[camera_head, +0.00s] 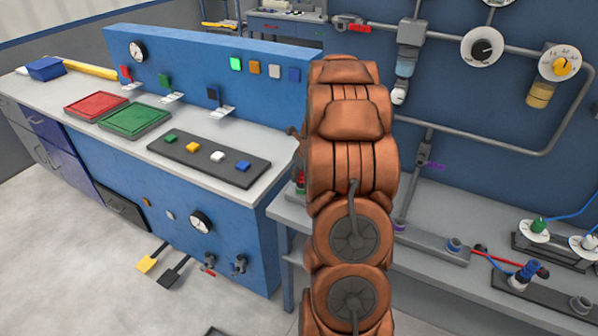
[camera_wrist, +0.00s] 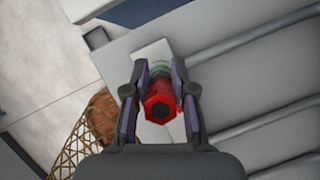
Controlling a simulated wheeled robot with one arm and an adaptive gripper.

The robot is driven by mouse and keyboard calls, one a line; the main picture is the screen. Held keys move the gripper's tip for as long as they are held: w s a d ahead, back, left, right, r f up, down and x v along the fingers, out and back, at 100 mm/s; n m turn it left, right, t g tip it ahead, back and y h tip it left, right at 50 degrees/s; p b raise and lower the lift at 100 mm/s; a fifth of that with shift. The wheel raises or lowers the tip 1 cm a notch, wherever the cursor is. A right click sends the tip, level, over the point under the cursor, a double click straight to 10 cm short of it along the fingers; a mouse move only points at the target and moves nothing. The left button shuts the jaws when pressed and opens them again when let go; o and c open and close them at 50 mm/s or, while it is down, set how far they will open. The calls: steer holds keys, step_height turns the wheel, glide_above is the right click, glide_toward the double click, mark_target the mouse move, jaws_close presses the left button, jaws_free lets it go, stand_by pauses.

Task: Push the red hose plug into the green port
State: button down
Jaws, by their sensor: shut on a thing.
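In the wrist view my gripper (camera_wrist: 160,76) is shut on the red plug (camera_wrist: 158,106), a six-sided piece with a dark centre. Its fingers lie on both sides of the plug. A green ring (camera_wrist: 158,68) shows just beyond the red plug, between the fingertips, in line with it. I cannot tell whether they touch or how deep the plug sits. In the head view my arm covers most of this area, and only a small red and green bit (camera_head: 300,184) shows at its left edge.
A grey bench (camera_head: 440,205) carries a red hose (camera_head: 497,258), a blue-topped fitting (camera_head: 526,272) and a white-ringed green fitting (camera_head: 538,226). A blue console (camera_head: 180,205) with coloured buttons stands left. Pipes and gauges (camera_head: 482,47) line the back wall.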

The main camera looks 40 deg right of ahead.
steer(key=shift+f, duration=0.1)
steer(key=c, duration=0.9)
jaws_free()
steer(key=v, duration=1.2)
